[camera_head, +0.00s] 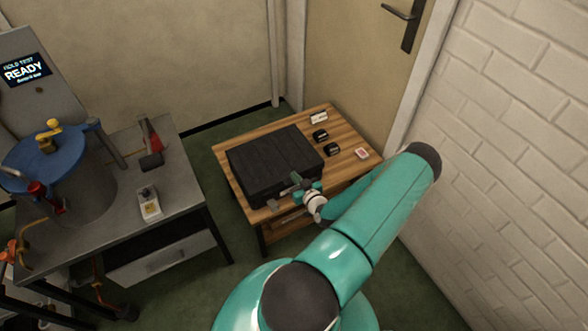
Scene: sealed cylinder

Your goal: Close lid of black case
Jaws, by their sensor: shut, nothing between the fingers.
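The black case (272,160) lies on the small wooden table (348,136). Its top looks flat and level, with the lid down over the body. Whether the lid is fully seated or latched is too small to tell. My gripper (296,178) is at the front right edge of the case, close above or against it. Contact cannot be told from this view. The fingers are shut with nothing visible between them. My teal arm reaches in from the lower right and hides part of the table's front right side.
Two small black items (333,149), a white card (319,117) and a red-and-white box (362,153) lie right of the case. A grey bench (182,196) with a blue-lidded cylinder (85,185) stands left. A brick wall (520,150) is at right.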

